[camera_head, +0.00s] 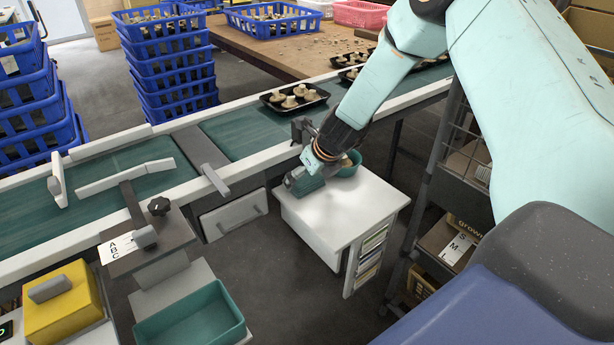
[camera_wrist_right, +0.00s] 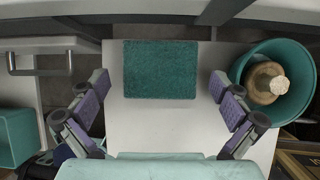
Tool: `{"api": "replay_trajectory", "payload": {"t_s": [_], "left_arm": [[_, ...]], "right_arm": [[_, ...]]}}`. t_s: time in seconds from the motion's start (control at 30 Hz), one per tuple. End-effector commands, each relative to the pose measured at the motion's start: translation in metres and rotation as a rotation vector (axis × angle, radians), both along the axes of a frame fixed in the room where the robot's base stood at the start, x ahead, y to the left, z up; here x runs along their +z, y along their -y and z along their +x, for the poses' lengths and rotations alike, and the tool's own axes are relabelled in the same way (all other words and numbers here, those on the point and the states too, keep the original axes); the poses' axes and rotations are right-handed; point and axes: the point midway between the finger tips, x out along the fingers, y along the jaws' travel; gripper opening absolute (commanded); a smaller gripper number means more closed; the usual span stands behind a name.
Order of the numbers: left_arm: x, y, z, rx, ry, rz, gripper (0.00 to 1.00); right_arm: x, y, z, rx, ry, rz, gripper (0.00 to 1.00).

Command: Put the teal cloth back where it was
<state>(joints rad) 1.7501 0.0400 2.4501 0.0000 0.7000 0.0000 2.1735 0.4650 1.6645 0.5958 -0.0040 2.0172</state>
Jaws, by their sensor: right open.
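The teal cloth (camera_wrist_right: 160,69) lies flat as a dark teal rectangle on the white cabinet top (camera_wrist_right: 150,127), near its far edge in the right wrist view. My right gripper (camera_wrist_right: 158,84) is open and empty above the cabinet, its fingers standing to either side of the cloth, apart from it. In the head view my right gripper (camera_head: 305,180) is low over the left back part of the white cabinet (camera_head: 350,212), and I cannot make out the cloth clearly there. My left gripper is not in view.
A teal bucket (camera_wrist_right: 243,76) holding a mushroom (camera_wrist_right: 266,84) stands right of the cloth. The conveyor (camera_head: 240,138) runs behind the cabinet, carrying a black tray (camera_head: 272,104) of mushrooms. A teal bin (camera_head: 190,325) is at front left, and a shelf rack stands right. The cabinet's front top is clear.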

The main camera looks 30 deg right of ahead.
Motion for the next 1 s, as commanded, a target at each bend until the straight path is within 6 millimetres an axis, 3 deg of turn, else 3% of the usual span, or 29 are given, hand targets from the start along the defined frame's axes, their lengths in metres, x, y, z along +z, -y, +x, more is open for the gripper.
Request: {"api": "replay_trajectory", "payload": {"t_s": [0.17, 1.0], "left_arm": [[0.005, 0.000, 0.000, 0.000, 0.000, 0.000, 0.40], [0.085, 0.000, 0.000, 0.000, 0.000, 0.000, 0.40]], "right_arm": [[0.005, 0.000, 0.000, 0.000, 0.000, 0.000, 1.00], [0.092, 0.004, -0.048, -0.002, 0.000, 0.003, 1.00]]}}
